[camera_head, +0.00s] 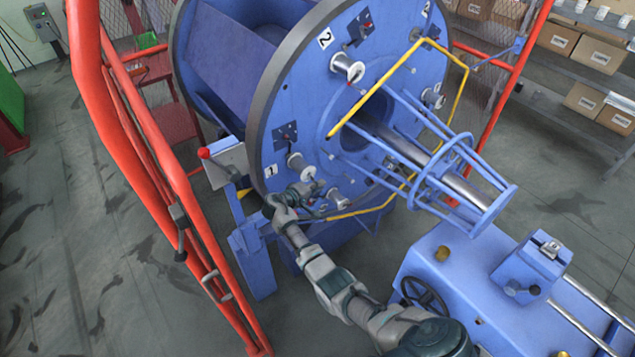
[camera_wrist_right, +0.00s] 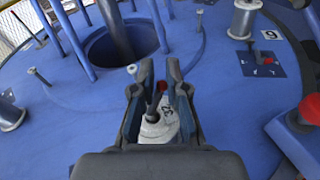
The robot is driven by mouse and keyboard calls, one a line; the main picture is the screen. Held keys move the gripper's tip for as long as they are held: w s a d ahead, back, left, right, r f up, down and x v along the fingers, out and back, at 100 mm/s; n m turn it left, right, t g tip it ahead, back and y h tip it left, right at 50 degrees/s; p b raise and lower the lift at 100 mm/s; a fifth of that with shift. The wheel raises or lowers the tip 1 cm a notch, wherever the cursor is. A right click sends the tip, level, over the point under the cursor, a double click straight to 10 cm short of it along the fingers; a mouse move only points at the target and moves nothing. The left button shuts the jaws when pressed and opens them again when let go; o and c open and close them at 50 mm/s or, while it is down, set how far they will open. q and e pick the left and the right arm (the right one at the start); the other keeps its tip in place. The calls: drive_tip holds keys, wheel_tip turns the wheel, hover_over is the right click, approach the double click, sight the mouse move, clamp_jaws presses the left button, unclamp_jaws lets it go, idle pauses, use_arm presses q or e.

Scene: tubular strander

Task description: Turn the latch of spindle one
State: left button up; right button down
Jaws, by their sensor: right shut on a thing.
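A large blue disc (camera_head: 375,110) carries several spindles and small latch plates. The white label 1 (camera_head: 270,171) sits at its lower left, beside a pale spindle (camera_head: 300,166). A latch plate with a red part (camera_head: 285,135) is above that spindle. My right gripper (camera_head: 316,192) is at the disc's lower edge, just below and right of the label. In the wrist view, its two dark fingers (camera_wrist_right: 157,80) are shut around a small latch lever with a red part (camera_wrist_right: 161,87); the fingers partly hide it. I cannot read which spindle it belongs to. My left gripper is not seen.
Red guard rails (camera_head: 160,140) stand left of the disc. A blue cage around a shaft (camera_head: 445,165) juts out to the right, with a bent yellow bar (camera_head: 375,90). A blue machine bed (camera_head: 450,285) is at lower right. In the wrist view, a red knob (camera_wrist_right: 308,109) is at right.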

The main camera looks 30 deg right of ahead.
drive_tip(key=shift+r+n+g+p, duration=0.6)
drive_tip(key=shift+n+p, duration=0.05)
drive_tip(key=shift+n, duration=0.25)
drive_tip(key=shift+s+r+n+g, duration=0.15)
drive_tip(key=shift+r+n+g, duration=0.35)
drive_tip(key=shift+n, duration=0.4)
drive_tip(key=shift+f, duration=0.1)
drive_tip(key=c, duration=1.4)
unclamp_jaws()
drive_tip(key=shift+a, duration=0.1)
drive_tip(key=shift+o, duration=1.1)
drive_tip(key=shift+w+f, duration=0.1)
drive_tip(key=shift+w, duration=0.1)
